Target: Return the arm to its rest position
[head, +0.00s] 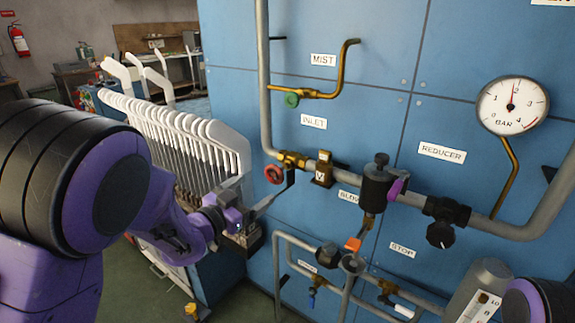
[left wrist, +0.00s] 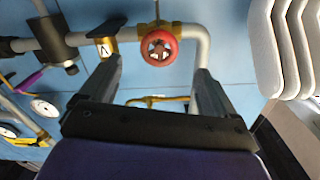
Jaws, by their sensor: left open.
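My left arm comes in from the left in the head view. Its left gripper (head: 276,192) is in front of the blue panel, just below the red handwheel (head: 274,174) on the inlet pipe. In the left wrist view the left gripper (left wrist: 153,75) is open, with its two fingers spread and nothing between them. The red handwheel (left wrist: 159,46) shows beyond the gap between the fingertips; I cannot tell how far away. My right gripper is not in view; only a purple and black part of my right arm shows at the lower right of the head view.
The blue panel (head: 340,65) carries grey pipes, a brass V-marked fitting (head: 323,169), a black regulator (head: 376,184) and a pressure gauge (head: 512,106). A rack of white sock boards (head: 185,130) stands close behind my left arm. A grey cylinder (head: 487,275) is at lower right.

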